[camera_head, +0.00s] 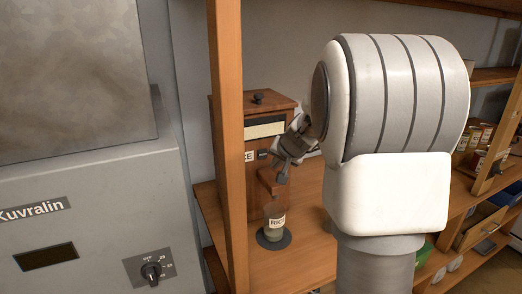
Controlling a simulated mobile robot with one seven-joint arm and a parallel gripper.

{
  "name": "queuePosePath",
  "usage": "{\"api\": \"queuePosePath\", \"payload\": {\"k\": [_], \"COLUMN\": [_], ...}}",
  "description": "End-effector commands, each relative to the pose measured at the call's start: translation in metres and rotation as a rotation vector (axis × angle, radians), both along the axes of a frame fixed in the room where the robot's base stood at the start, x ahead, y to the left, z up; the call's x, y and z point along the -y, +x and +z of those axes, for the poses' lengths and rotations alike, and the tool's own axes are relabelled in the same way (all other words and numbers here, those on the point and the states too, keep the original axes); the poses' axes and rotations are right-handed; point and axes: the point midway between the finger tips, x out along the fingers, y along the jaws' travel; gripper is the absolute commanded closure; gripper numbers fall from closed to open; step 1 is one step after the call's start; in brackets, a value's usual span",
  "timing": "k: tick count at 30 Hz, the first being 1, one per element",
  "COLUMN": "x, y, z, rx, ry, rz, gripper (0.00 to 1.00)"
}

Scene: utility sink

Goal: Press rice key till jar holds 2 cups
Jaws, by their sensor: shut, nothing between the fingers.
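A wooden rice dispenser (232,165) with a dark lid knob stands on the shelf, partly hidden by a wooden post. Its front has a pale window strip and a label ending in "CE", with a small dark key (262,154) beside the label. A glass jar (274,231) labelled "RICE" stands upright under the spout on a dark round pad. Its fill level is too small to read. My gripper (284,176) is shut and empty at the dispenser's front, close to the key and above the jar. I cannot tell whether it touches the key.
A wooden post (228,120) stands just left of the dispenser. A grey "Kuvralin" machine (90,220) with a dial fills the left. Small cans (478,135) sit on the right shelves. My arm hides the middle right. The shelf (308,240) right of the jar looks clear.

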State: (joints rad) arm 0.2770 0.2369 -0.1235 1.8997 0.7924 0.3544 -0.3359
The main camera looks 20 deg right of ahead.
Motion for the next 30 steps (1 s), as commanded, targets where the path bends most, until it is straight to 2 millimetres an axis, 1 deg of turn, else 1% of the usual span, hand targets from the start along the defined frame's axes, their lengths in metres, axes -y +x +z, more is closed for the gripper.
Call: {"api": "queuePosePath", "payload": {"k": [1, 6, 12, 30], "x": [-0.001, -0.001, -0.001, -0.002], "y": [0.008, 0.027, 0.038, 0.040], "z": [0.003, 0.001, 0.000, 0.000], "rx": [-0.002, 0.000, 0.000, 0.000], "ry": [0.001, -0.001, -0.001, 0.000], "rz": [0.001, 0.001, 0.001, 0.000], "gripper": [1.00, 1.00, 1.00, 1.00]}}
